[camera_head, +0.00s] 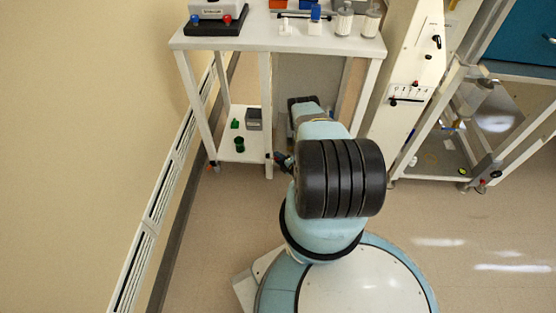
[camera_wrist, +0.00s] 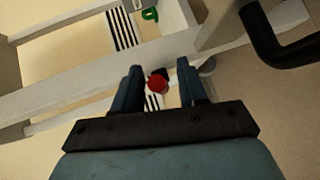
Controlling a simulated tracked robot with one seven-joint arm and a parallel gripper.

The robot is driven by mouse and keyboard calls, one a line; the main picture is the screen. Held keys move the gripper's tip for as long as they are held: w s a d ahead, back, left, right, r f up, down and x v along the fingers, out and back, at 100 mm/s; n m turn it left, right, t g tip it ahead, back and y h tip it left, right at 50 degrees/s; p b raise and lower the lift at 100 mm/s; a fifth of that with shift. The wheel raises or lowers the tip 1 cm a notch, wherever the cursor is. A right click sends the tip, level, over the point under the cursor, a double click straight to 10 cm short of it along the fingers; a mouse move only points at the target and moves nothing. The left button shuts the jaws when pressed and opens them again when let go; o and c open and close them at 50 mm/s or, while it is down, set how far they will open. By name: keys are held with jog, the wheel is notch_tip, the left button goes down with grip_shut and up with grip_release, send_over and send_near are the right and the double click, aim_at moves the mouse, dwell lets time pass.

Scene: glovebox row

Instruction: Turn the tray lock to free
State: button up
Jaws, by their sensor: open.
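My gripper (camera_wrist: 160,72) is open in the wrist view, its two dark blue fingers apart with nothing held between them. A small red round piece (camera_wrist: 158,84) shows in the gap between the fingers, with a dark part beside it. I cannot tell whether it belongs to the tray lock, or how far beyond the fingertips it is. In the head view my arm covers much of the area in front of the white table (camera_head: 270,42), and the gripper is not clear there. No tray lock can be made out for certain.
A white panel (camera_head: 416,62) with dark knobs stands right of the table. Green items (camera_head: 239,144) and a grey box (camera_head: 254,119) sit on the low shelf. White beams (camera_wrist: 90,86) and a thick black bar (camera_wrist: 278,40) cross the wrist view. Floor at right is open.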

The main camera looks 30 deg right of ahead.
jog(key=shift+c, duration=0.2)
grip_shut()
jog(key=shift+a, duration=0.1)
dwell(0.4)
